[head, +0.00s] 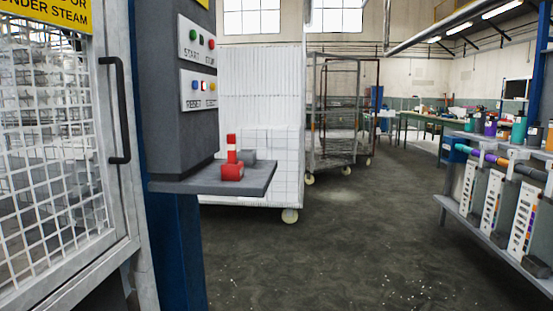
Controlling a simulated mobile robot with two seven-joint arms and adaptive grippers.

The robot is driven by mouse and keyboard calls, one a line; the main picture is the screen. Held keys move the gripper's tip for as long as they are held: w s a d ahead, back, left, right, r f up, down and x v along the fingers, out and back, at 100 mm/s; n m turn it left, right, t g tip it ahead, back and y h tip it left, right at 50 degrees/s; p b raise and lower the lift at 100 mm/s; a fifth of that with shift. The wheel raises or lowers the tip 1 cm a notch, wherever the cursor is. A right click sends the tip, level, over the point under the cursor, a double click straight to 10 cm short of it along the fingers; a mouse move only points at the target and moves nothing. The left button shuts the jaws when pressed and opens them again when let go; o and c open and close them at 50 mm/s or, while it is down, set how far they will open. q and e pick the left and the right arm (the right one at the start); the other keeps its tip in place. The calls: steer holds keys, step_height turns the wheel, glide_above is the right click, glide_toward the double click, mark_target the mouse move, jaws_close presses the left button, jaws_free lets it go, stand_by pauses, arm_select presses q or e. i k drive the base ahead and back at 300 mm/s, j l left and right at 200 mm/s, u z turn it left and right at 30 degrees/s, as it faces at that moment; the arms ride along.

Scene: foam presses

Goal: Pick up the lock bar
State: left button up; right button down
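A small red block with an upright red-and-white banded post (232,158) sits on a grey shelf (197,187) that juts from the dark control column. I take this to be the lock bar, but the picture does not make that certain. A small grey block (247,156) sits right behind it on the shelf. Neither of my grippers shows in the head view.
A mesh guard door with a black handle (119,110) stands at left, beside the column's button panels (197,91). A white-loaded cart (260,125) and a wire trolley (336,120) stand behind. A rack with bottles (500,150) is at right. The middle floor is clear.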

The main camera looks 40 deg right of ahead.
mark_target(230, 137)
steer(key=z, duration=1.1)
